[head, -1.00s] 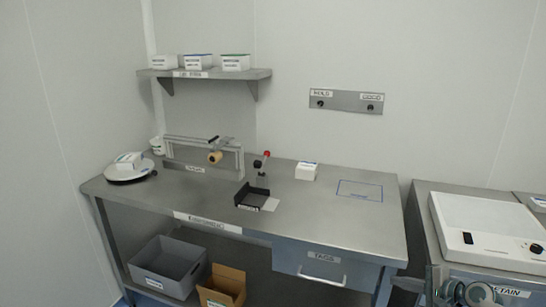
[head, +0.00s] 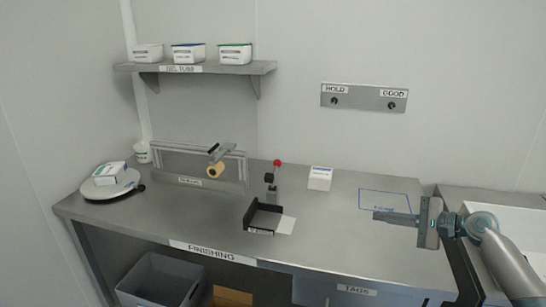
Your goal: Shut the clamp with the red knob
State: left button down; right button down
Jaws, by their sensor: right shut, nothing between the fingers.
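A black part sits on the clamp just below and left of the knob. A black angled tray (head: 262,217) with a white sheet lies in front of the clamp. My right gripper (head: 378,215) is at the right, over the bench near the blue outlined rectangle. It points left, is shut and empty, and is well apart from the clamp. My left gripper is out of view.
A white box (head: 319,178) stands right of the clamp. A metal frame (head: 198,167) with a yellow roll stands to its left. A round plate (head: 110,184) with a box is at the far left. The bench (head: 340,236) is clear between clamp and right gripper.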

aim_at(268, 177)
jog(key=i+j, duration=0.8)
jog(key=i, duration=0.15)
